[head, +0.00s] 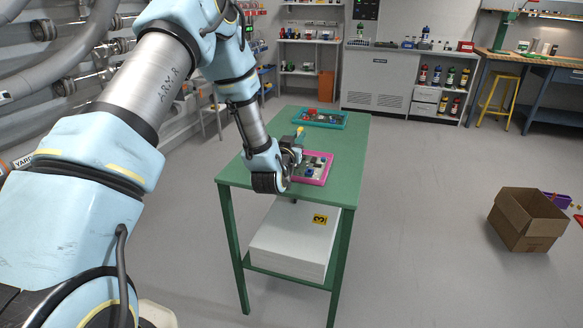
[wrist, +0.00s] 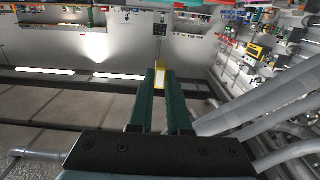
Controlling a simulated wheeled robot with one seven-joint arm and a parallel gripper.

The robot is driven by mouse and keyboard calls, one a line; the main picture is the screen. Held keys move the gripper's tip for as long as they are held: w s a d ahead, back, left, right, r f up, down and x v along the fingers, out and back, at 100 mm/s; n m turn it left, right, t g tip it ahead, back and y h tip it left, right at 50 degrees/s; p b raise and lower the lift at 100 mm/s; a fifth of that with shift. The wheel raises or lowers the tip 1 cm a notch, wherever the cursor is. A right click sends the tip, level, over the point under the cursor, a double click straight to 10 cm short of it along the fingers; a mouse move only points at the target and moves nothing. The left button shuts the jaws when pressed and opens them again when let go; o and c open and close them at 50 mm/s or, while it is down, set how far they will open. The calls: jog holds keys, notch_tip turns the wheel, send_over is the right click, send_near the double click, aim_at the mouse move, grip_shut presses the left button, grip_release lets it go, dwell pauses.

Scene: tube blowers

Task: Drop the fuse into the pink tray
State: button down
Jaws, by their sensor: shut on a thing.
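My gripper (head: 298,139) is over the green table, at the left edge of the pink tray (head: 309,183) in the head view. Its green fingers point upward and away. In the wrist view the fingers (wrist: 160,82) are shut on the fuse (wrist: 159,73), a small yellow piece with a pale face at the fingertips. The fuse also shows as a yellow tip (head: 300,130) in the head view. The pink tray lies on the near part of the table and holds several small dark and light parts. My wrist hides its left side.
A teal tray (head: 343,121) with several parts, one red, lies at the far end of the green table (head: 350,150). A cardboard box (head: 527,222) stands on the floor at right. Pipes line the left wall.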

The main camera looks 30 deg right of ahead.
jog(key=shift+f+b, duration=0.65)
jog(key=shift+f, duration=1.45)
jog(key=c, duration=0.8)
grip_release()
jog(key=b+v, duration=0.3)
jog(key=v, duration=0.6)
jog(key=shift+s+a+f, duration=0.1)
jog(key=shift+s+a, duration=0.55)
